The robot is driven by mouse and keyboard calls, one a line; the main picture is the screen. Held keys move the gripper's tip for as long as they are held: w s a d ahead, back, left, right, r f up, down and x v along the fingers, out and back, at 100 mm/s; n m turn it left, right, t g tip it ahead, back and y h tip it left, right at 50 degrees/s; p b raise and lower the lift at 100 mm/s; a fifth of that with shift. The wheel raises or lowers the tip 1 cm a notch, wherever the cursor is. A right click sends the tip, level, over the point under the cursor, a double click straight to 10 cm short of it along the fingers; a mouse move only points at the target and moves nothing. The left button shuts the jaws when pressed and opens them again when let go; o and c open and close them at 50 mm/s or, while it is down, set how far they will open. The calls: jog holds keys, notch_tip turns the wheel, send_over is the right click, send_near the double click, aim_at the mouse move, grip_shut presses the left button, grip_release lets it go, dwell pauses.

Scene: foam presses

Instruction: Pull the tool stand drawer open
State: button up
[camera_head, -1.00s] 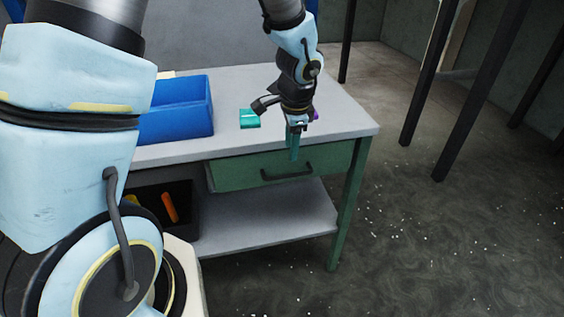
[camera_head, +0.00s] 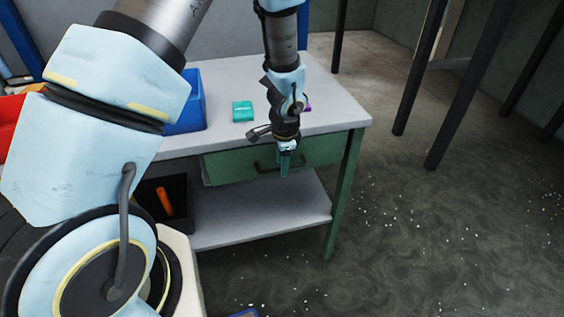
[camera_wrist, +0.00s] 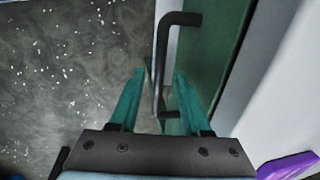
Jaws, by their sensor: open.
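The tool stand drawer (camera_head: 226,167) is a green front under the grey tabletop and looks closed. It has a black bar handle (camera_head: 262,168), which also shows in the wrist view (camera_wrist: 160,60). My gripper (camera_head: 285,174) points down in front of the drawer, over the handle's right part. In the wrist view my gripper (camera_wrist: 158,80) has its two teal fingers apart, with the handle bar running between them. The right finger lies on the drawer-front side and the left finger on the outer side. I cannot tell whether either finger touches the bar.
On the tabletop (camera_head: 335,112) are a blue bin (camera_head: 190,112), a teal block (camera_head: 242,111) and a purple thing (camera_head: 308,107). Below are a grey shelf (camera_head: 255,222) and a black bin with an orange item (camera_head: 164,201).

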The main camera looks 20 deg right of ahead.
grip_shut()
dwell(1.3)
